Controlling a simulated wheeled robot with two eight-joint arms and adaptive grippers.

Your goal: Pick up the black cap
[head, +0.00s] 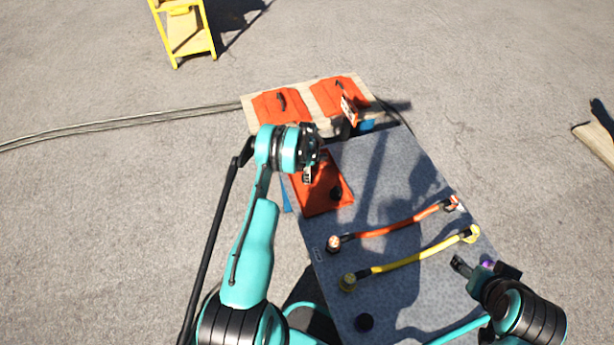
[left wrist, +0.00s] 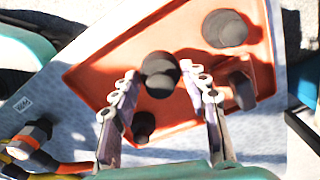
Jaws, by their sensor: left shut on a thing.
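My left gripper (head: 308,174) is over the orange tray (head: 312,208) at the table's left side. In the left wrist view its fingers (left wrist: 160,82) are shut on a round black cap (left wrist: 160,68) held between the fingertips, over the tray (left wrist: 100,68). Another dark round piece (left wrist: 143,127) lies below it near the tray's edge. More black round pieces (left wrist: 225,28) lie at the tray's far right. My right gripper (head: 473,263) is open and empty at the table's right edge.
An orange cable (head: 398,227) and a yellow cable (head: 415,258) lie across the grey table (head: 385,165). Two orange plates (head: 280,105) lie on a board behind. A yellow stand (head: 187,30) is far off.

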